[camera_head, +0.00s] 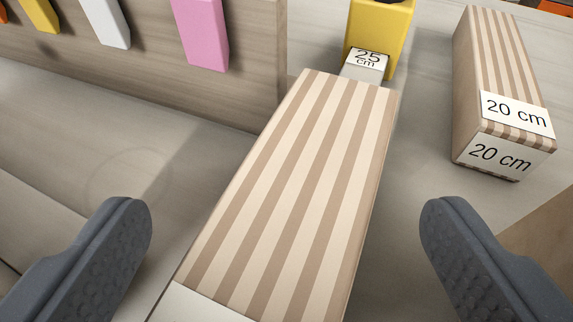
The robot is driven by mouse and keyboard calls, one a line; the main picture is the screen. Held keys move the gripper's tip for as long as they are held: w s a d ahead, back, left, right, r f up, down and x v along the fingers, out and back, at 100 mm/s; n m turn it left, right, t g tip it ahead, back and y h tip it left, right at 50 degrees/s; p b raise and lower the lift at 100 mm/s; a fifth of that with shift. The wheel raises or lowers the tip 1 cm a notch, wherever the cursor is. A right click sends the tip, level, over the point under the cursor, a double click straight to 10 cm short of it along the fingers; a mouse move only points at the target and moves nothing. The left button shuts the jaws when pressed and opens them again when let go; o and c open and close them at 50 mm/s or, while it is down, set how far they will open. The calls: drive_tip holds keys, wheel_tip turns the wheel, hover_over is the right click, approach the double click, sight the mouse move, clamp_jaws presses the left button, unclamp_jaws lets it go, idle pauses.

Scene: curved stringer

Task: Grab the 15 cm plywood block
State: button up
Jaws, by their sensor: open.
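A long plywood block (300,165) with light and brown stripes lies in the middle of the view. A white label (195,305) shows at its near end, cut off by the bottom edge, so I cannot read its length. My gripper (285,220) is open, with one dark grey finger on each side of this block. There is a visible gap between the block and each finger, wider on the right. Nothing is held. No label reading 15 cm is legible.
A second striped block (492,62) marked 20 cm stands at the right. A wooden board (120,60) with coloured pieces stands at the upper left. The grey surface (80,150) at left is clear.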

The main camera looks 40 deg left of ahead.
drive_tip(key=shift+w+a+f, duration=0.2)
drive_tip(key=shift+w+a, duration=0.1)
drive_tip(key=shift+w, duration=0.1)
drive_tip(key=c, duration=1.4)
drive_tip(key=shift+c, duration=0.2)
